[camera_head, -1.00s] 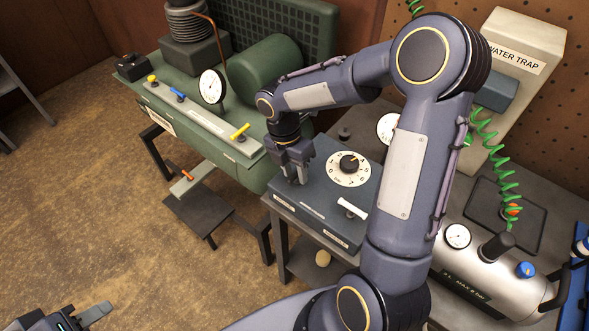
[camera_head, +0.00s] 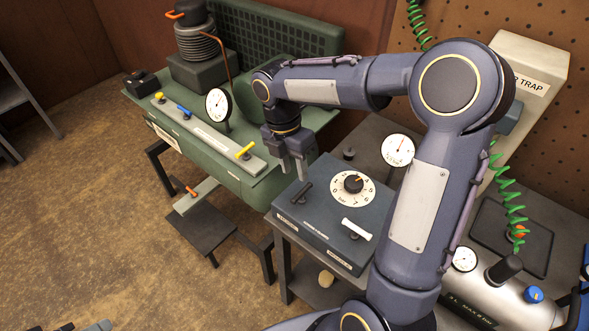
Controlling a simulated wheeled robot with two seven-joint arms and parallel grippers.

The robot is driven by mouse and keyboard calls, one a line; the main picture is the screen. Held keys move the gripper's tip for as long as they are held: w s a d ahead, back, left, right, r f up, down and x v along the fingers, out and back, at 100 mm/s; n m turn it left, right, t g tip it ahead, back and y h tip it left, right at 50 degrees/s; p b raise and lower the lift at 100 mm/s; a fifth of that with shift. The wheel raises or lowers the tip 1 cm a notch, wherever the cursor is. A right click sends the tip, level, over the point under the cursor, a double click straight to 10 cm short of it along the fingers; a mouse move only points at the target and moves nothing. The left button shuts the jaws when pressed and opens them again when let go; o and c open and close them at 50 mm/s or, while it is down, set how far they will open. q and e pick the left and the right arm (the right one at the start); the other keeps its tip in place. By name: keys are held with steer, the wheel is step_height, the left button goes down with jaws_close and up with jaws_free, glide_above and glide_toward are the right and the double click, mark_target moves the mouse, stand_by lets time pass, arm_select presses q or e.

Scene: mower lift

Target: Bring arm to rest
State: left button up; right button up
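My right gripper (camera_head: 291,166) points down in the middle of the view, beside the left end of the grey control box and in front of the green compressor's tank. Its two fingers look a little apart with nothing visible between them. The control box (camera_head: 318,235) has a black dial knob (camera_head: 353,183) with an orange mark, a black lever (camera_head: 301,193) and a white lever (camera_head: 356,229). My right arm hides part of the bench. Of my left gripper, only a grey tip (camera_head: 98,326) shows at the bottom left edge.
The green compressor (camera_head: 215,165) carries yellow and blue levers and a gauge (camera_head: 218,105). A pedal (camera_head: 195,197) with an orange bar sits low in front. A silver tank (camera_head: 490,295) and green coiled hose (camera_head: 512,200) are at right. The floor at left is clear.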

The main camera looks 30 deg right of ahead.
stand_by(0.3)
steer(key=s+a+r+m+t+y, duration=0.1)
steer(key=s+r+m+t+y, duration=0.1)
steer(key=s+m, duration=0.7)
steer(key=s+a+r+m+t+y, duration=0.1)
steer(key=s+a+m+t+y, duration=0.1)
steer(key=s+m+t, duration=0.3)
steer(key=s+m, duration=0.4)
steer(key=m, duration=0.6)
steer(key=shift+s+r+t+y, duration=0.25)
steer(key=shift+r+t+y, duration=0.05)
steer(key=shift+r, duration=0.05)
